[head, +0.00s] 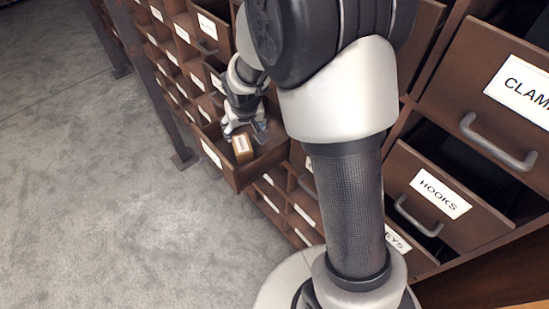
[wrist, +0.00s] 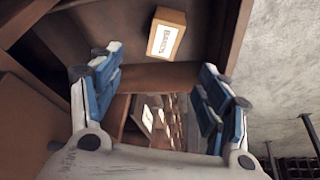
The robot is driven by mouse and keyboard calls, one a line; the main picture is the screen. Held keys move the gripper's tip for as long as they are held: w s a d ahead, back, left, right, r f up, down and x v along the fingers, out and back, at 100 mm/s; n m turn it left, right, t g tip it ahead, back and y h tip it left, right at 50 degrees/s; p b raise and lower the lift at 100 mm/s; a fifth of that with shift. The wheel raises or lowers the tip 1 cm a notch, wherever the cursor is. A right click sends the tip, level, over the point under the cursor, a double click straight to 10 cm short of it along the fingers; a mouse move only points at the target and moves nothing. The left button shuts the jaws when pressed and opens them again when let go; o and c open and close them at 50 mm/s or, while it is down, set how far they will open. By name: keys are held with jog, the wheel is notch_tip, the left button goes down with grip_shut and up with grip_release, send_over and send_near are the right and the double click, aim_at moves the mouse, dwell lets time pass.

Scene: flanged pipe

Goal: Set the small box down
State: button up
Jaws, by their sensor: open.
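The small box (head: 242,148) is tan with a white label and sits inside an open drawer (head: 236,181) of the brown cabinet. In the wrist view the box (wrist: 166,34) rests on the drawer floor, beyond my fingertips and apart from them. My gripper (head: 245,128) is just behind and above the box in the head view. Its blue-padded fingers (wrist: 160,88) are spread wide with nothing between them. The label's text is too small to read surely.
Other labelled drawers fill the cabinet, with a HOOKS drawer (head: 441,193) and a CLAMP-labelled drawer (head: 500,95) at the right, both with metal handles. A dark post (head: 160,110) stands left of the open drawer. The grey floor (head: 110,210) at left is clear.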

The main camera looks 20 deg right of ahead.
jog(key=s+r, duration=1.4)
jog(key=r, duration=0.1)
jog(key=s+r, duration=0.3)
jog(key=s, duration=1.2)
jog(key=shift+s+n+y, duration=0.3)
jog(key=shift+s+n, duration=0.1)
jog(key=shift+a, duration=0.1)
jog(key=shift+c, duration=0.5)
